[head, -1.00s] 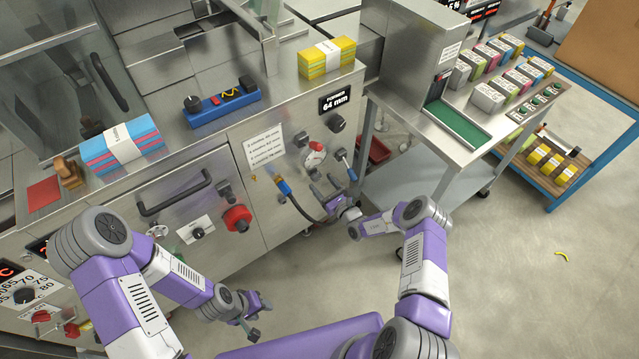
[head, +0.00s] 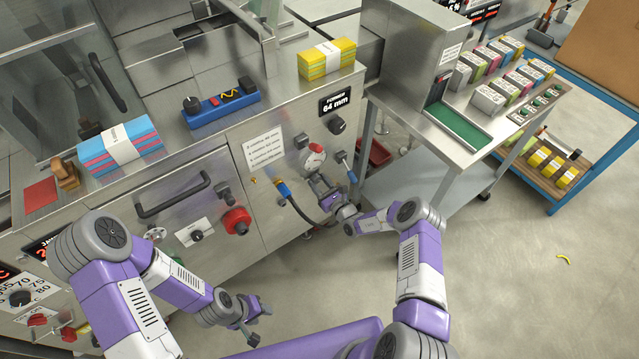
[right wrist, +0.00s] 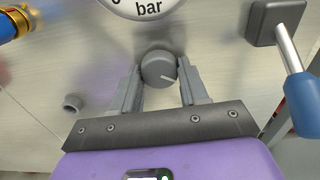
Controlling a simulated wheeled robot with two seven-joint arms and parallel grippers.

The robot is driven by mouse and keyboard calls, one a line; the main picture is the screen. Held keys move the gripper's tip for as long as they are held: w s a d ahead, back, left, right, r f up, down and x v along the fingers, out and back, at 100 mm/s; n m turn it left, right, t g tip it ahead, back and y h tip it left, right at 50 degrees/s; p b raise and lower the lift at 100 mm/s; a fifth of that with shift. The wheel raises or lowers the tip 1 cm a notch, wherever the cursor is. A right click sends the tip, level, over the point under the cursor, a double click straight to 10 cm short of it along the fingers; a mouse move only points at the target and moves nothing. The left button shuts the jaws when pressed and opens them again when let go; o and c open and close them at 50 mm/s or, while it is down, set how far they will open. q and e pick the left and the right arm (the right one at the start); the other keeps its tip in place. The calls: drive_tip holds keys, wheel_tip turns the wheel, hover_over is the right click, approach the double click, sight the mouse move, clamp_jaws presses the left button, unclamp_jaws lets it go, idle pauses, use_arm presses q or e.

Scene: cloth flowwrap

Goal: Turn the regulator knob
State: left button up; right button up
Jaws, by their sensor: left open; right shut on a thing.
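The regulator knob (right wrist: 159,70) is a small grey round knob with a white pointer line, on the metal panel just below a pressure gauge marked "bar" (right wrist: 140,7). In the right wrist view the pointer points down and right. My right gripper (right wrist: 160,80) has its two fingers on either side of the knob and is shut on it. In the head view my right gripper (head: 317,183) is at the panel under the gauge (head: 312,158) and hides the knob. My left gripper (head: 255,318) is open and empty, low in front of the machine.
A lever with a blue handle (right wrist: 303,100) sits right of the knob, close to my right gripper. A blue and brass hose fitting (head: 283,189) is to its left, with a dark hose curving below. A red knob (head: 237,220) is further left on the panel.

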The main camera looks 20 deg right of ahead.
drive_tip(key=n+p, duration=0.2)
drive_tip(key=n, duration=0.3)
drive_tip(key=shift+r+n+p, duration=0.1)
drive_tip(key=shift+n+p, duration=0.2)
drive_tip(key=shift+p, duration=0.05)
drive_tip(key=n+p, duration=0.2)
drive_tip(key=n, duration=0.2)
drive_tip(key=shift+d+n, duration=0.1)
drive_tip(key=shift+n, duration=0.3)
idle(0.3)
drive_tip(key=o, duration=1.1)
drive_tip(key=shift+c, duration=0.2)
